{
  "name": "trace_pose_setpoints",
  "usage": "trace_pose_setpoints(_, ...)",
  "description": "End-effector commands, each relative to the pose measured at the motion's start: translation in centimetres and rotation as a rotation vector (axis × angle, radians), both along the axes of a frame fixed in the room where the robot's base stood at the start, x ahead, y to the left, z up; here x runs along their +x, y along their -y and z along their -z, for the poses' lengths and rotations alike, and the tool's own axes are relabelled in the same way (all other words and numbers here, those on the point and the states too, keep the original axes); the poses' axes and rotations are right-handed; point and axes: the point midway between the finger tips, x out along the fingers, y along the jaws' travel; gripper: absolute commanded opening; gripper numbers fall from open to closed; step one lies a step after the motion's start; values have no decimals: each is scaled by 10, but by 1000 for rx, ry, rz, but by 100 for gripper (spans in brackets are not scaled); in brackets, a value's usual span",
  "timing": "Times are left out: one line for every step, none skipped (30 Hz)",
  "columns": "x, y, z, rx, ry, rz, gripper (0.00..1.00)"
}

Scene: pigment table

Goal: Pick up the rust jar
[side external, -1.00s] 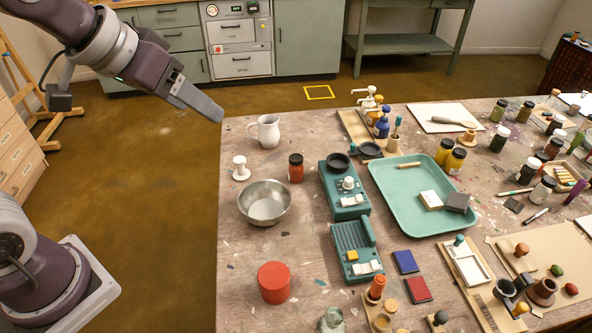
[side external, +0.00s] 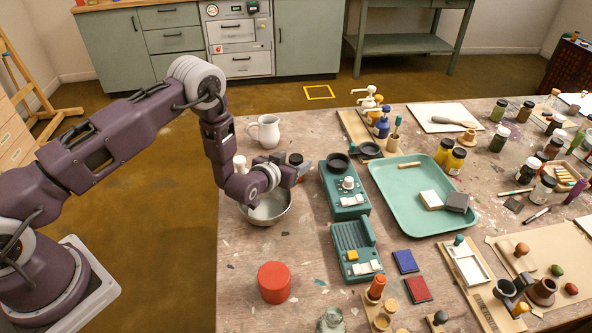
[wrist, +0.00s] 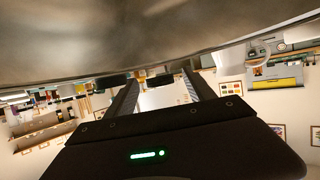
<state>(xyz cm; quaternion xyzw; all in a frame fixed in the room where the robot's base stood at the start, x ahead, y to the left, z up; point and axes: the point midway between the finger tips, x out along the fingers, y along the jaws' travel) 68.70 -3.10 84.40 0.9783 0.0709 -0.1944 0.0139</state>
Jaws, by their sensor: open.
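The jar cannot be made out for certain there.
The metal bowl (side external: 268,215) lies just below my gripper, and its blurred grey surface (wrist: 130,40) fills the top of the wrist view. A white pitcher (side external: 266,131) stands behind. A teal device (side external: 345,200) is close on the right. A red round container (side external: 274,283) stands in front.

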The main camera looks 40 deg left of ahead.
Motion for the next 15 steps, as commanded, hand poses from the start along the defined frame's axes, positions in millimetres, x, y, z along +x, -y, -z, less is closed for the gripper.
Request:
trace_pose_setpoints(0, 0, 5, 0, -1, 0, 62)
trace_pose_setpoints(2, 0, 7, -1, 1, 0, 62)
trace_pose_setpoints(7, -1, 10, -1, 2, -2, 62)
trace_pose_setpoints(12, -2, 12, -1, 3, -2, 62)
trace_pose_setpoints(18, -3, 14, -1, 4, -2, 62)
trace_pose_setpoints(25, -4, 17, -1, 4, -1, 62)
trace_pose_setpoints(30, -5, 20, -1, 2, 0, 62)
trace_pose_setpoints(35, -5, 21, 0, 3, 0, 62)
trace_pose_setpoints(40, -6, 23, -1, 2, 0, 62)
trace_pose_setpoints(43, -6, 24, -1, 2, 0, 62)
trace_pose_setpoints(44, -7, 25, -1, 0, 0, 62)
trace_pose_setpoints(46, -7, 26, -1, 0, 0, 62)
trace_pose_setpoints(46, -7, 26, -1, 0, 0, 62)
trace_pose_setpoints(46, -7, 26, -1, 0, 0, 62)
trace_pose_setpoints(46, -7, 26, -1, 0, 0, 62)
